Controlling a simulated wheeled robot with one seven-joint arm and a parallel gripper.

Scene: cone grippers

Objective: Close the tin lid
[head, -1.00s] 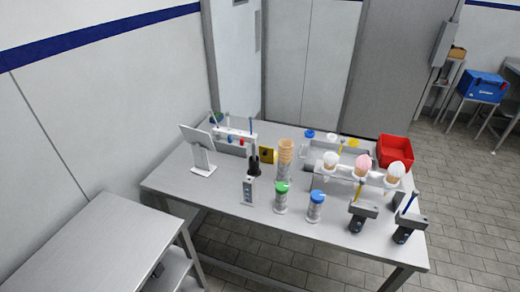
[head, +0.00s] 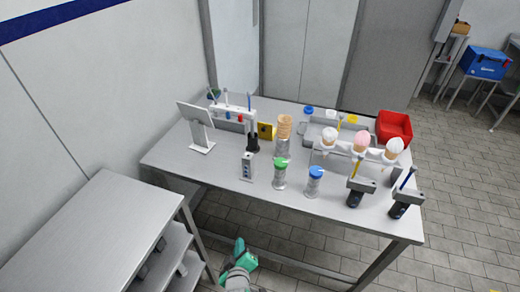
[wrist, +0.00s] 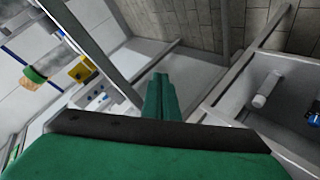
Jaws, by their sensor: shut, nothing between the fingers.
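No tin with an open lid can be made out for certain. Two clear canisters stand near the table's front edge in the head view, one with a green lid (head: 281,164) and one with a blue lid (head: 316,171). Both lids look seated on top. My gripper (wrist: 161,92) is shut and empty, its green fingers together in the wrist view. In the head view my green gripper (head: 243,254) is at the bottom, in front of the table's front edge and apart from the canisters.
The metal table (head: 205,170) also bears a screen on a stand (head: 196,125), stacked cones (head: 284,128), a holder with several filled cones (head: 360,144) and a red bin (head: 394,128). A lower metal bench (head: 95,235) stands at the left.

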